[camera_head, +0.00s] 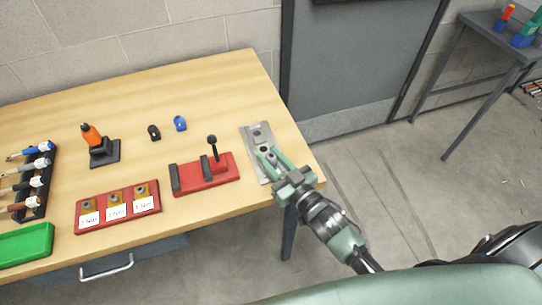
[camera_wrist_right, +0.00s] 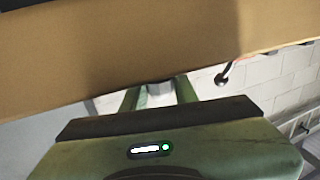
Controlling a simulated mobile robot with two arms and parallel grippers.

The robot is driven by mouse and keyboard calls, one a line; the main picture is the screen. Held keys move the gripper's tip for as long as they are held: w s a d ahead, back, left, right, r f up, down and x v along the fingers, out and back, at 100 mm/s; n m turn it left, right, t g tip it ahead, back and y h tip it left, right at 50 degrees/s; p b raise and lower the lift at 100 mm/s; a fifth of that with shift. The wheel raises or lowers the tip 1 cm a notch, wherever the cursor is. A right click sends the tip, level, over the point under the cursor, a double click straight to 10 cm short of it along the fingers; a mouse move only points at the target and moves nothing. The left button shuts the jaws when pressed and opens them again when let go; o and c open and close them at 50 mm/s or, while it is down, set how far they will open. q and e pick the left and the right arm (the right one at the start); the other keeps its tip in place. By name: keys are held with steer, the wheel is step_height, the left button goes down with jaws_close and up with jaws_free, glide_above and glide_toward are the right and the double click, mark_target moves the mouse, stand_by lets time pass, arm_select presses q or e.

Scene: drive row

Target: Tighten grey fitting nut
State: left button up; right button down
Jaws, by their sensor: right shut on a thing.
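A grey metal plate (camera_head: 250,143) lies at the right end of the wooden table, with small grey and dark fittings on it. My right gripper (camera_head: 268,153) reaches in from the lower right, its two green fingers low over the plate. In the right wrist view, the fingers (camera_wrist_right: 160,96) are shut on a small grey piece, apparently the grey fitting nut (camera_wrist_right: 160,88). Most of the nut is hidden by the fingers and the gripper body, so its seating and angle cannot be told. My left gripper is in neither view.
Left of the plate, a red fixture (camera_head: 205,180) carries an upright black lever. A labelled red tray (camera_head: 118,222), an orange-handled tool (camera_head: 92,136) in a black stand, a green bin (camera_head: 25,243) and a tool rack stand further left. Small black (camera_head: 154,132) and blue (camera_head: 180,123) pieces lie behind.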

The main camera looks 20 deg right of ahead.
steer(key=shift+m+t+h, duration=0.3)
steer(key=shift+m+h, duration=0.5)
steer(key=shift+h, duration=0.4)
steer(key=c, duration=1.1)
jaws_free()
steer(key=s, duration=0.2)
steer(key=s+d+b, duration=0.1)
steer(key=s, duration=0.4)
steer(key=shift+s+d, duration=0.15)
steer(key=shift+s, duration=0.2)
